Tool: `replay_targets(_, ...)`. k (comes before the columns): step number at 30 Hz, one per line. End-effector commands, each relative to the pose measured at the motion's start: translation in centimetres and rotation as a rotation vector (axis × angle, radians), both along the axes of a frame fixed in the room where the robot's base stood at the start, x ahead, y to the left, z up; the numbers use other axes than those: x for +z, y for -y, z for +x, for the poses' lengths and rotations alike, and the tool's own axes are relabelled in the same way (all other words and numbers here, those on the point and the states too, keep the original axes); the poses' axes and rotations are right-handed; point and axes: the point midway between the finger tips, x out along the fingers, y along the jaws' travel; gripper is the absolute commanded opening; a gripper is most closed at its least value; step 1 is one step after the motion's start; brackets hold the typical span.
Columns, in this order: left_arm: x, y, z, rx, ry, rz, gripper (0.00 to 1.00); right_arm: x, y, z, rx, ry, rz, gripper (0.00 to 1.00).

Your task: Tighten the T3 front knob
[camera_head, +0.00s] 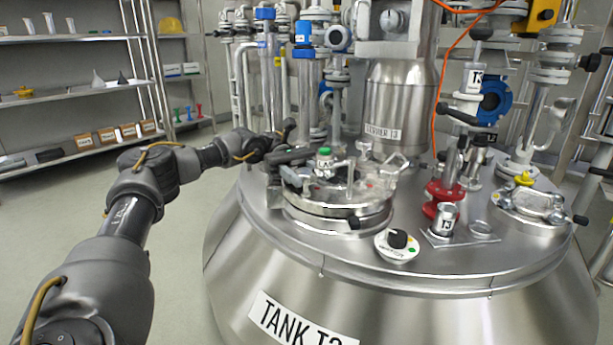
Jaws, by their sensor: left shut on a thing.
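Tank T3 (265,285) is a large steel vessel with a "TANK T3" label. A round hatch (335,212) with a metal rim sits on its top. A small dark knob (354,222) shows at the hatch's front rim, with nothing holding it. My left arm reaches in from the left. My left gripper (298,154) is at the far left side of the hatch, away from that front knob. It is shut on a dark part of the hatch there, which is mostly hidden by the gripper and wrist. My right gripper is not in view.
A white dial with a black knob (397,240) stands at the tank's front. A red valve (443,195) and a yellow-topped fitting (525,180) are on the right. The stirrer column (393,100) and pipes rise behind the hatch. Shelves stand at the left, with open floor before them.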

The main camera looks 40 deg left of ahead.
Motion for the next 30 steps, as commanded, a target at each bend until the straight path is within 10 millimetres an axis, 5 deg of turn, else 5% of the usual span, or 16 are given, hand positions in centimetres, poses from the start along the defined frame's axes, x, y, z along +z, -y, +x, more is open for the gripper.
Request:
replay_targets(6,0.2,0.0,0.0,0.0,0.005,-0.001,0.68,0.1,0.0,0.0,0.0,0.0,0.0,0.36)
replay_targets(17,0.2,-0.1,-0.1,0.022,0.004,-0.001,0.68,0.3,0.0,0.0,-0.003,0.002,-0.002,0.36)
replay_targets(30,0.1,0.0,0.0,0.25,-0.003,-0.001,0.68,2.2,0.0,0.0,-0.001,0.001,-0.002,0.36)
